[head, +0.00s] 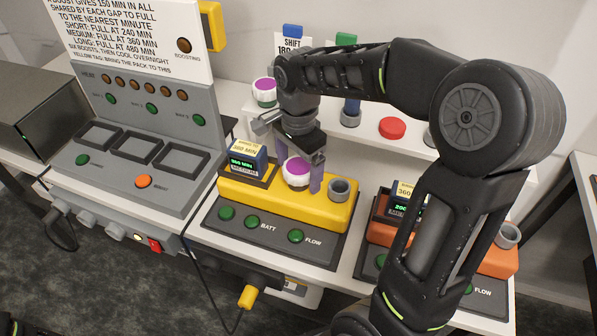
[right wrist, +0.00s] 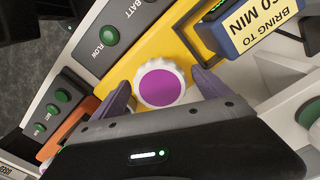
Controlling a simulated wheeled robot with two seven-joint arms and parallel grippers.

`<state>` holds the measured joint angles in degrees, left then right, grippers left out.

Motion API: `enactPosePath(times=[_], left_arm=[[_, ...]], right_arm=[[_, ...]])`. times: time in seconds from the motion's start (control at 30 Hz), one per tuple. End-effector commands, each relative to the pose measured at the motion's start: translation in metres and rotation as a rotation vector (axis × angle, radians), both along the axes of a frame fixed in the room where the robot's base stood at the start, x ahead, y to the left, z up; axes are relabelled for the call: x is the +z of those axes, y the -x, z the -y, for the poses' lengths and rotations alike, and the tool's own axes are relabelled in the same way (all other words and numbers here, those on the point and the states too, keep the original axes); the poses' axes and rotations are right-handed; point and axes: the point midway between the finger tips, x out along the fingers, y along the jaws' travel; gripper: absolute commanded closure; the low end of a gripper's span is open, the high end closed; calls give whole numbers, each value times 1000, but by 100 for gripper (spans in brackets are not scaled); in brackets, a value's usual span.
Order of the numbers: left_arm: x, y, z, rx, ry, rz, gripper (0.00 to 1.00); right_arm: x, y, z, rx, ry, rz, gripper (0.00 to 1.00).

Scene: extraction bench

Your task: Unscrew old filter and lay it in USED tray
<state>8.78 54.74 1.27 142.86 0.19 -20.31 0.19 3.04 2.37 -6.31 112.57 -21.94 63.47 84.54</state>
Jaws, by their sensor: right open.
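The old filter is a white ribbed knob with a purple top (head: 297,170), seated upright on the yellow unit (head: 262,203). My right gripper (head: 308,178) is open around it from above, with one purple finger on each side. In the right wrist view the filter (right wrist: 160,84) sits between the two fingers (right wrist: 162,92), with a gap showing on both sides. A similar purple-topped white filter (head: 264,90) stands on the back shelf. I cannot make out a tray marked USED. My left gripper is not in view.
A battery pack with a yellow tag (head: 247,157) sits in the yellow unit, left of the filter. A grey open cup (head: 339,189) is to its right. An orange unit (head: 497,262) stands further right, partly behind my arm. The charging station (head: 140,150) is at left; a red button (head: 392,128) is behind.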

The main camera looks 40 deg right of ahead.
Motion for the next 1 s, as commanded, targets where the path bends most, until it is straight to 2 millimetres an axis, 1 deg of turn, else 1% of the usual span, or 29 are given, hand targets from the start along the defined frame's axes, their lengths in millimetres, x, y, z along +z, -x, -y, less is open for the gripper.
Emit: enactPosePath(times=[0.37,0.9,1.0], left_arm=[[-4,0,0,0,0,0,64],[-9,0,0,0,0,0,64],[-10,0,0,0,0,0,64]], right_arm=[[0,0,0,-481,0,1,13],[0,0,0,-1266,0,1,13],[0,0,0,-1381,0,1,13]])
